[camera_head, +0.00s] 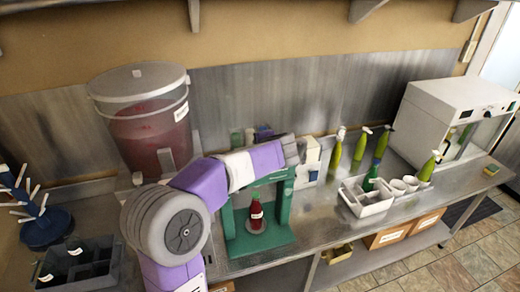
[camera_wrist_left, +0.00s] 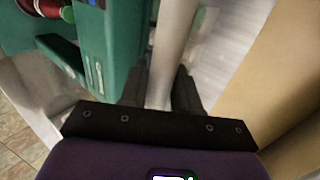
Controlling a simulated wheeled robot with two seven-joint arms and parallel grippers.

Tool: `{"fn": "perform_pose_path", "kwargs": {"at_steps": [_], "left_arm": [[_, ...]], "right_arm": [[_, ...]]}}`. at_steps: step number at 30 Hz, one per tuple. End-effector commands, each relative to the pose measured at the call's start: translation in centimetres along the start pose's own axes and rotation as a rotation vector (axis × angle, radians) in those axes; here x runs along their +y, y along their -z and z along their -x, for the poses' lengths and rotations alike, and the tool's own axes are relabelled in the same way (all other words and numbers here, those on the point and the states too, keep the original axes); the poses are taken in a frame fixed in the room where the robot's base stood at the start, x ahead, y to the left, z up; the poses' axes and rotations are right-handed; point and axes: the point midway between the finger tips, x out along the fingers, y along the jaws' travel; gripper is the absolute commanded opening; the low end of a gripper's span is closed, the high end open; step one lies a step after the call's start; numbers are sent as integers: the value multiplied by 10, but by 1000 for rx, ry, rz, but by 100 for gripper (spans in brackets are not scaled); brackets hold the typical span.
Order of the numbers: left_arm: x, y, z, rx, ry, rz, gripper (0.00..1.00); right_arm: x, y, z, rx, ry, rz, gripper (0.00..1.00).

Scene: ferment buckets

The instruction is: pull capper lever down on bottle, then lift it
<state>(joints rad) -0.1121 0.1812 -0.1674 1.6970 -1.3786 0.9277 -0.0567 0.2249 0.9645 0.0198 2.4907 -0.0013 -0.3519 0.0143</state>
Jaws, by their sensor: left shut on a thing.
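The green capper (camera_head: 284,205) stands on the metal counter, with a small red bottle (camera_head: 256,220) upright on its base between the posts. My left arm comes in from the left and reaches over the capper's top. It hides the lever in the head view. In the left wrist view, my left gripper (camera_wrist_left: 160,92) is shut on a pale grey lever (camera_wrist_left: 175,45), one black finger on each side. The green capper frame (camera_wrist_left: 108,40) is left of the lever there, and part of the red bottle (camera_wrist_left: 45,6) shows at the top left. My right gripper is out of view.
A lidded bucket of red liquid (camera_head: 150,125) stands behind my arm. Green spray-like bottles (camera_head: 359,150), a white tray (camera_head: 366,204) and a white appliance (camera_head: 452,115) stand to the right. A dark crate (camera_head: 80,270) is at the front left.

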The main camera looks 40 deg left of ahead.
Motion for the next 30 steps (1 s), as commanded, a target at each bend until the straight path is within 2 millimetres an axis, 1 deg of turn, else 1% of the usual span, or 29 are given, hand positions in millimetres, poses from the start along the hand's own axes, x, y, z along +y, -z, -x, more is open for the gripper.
{"fn": "perform_pose_path", "kwargs": {"at_steps": [1, 6, 7, 9, 10, 17, 20, 23, 30], "left_arm": [[-3, -1, 0, -2, 6, 2, 0], [-4, -1, 0, -1, 7, 2, 0], [-4, -1, 0, -1, 7, 2, 36], [-3, -1, 0, -1, 7, 2, 46], [-3, -1, 0, -1, 6, 2, 50], [-2, -1, 0, 0, 4, 1, 50], [-2, 0, 4, 2, 4, 1, 50], [-2, 1, 16, 4, 5, 2, 50], [-1, 0, 56, 3, 5, 2, 50]], "right_arm": [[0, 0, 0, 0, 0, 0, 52], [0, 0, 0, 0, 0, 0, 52], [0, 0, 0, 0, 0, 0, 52], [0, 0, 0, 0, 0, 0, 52], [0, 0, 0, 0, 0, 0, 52], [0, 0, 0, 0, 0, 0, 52], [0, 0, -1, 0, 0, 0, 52], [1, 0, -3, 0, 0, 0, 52], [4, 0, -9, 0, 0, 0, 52]]}}
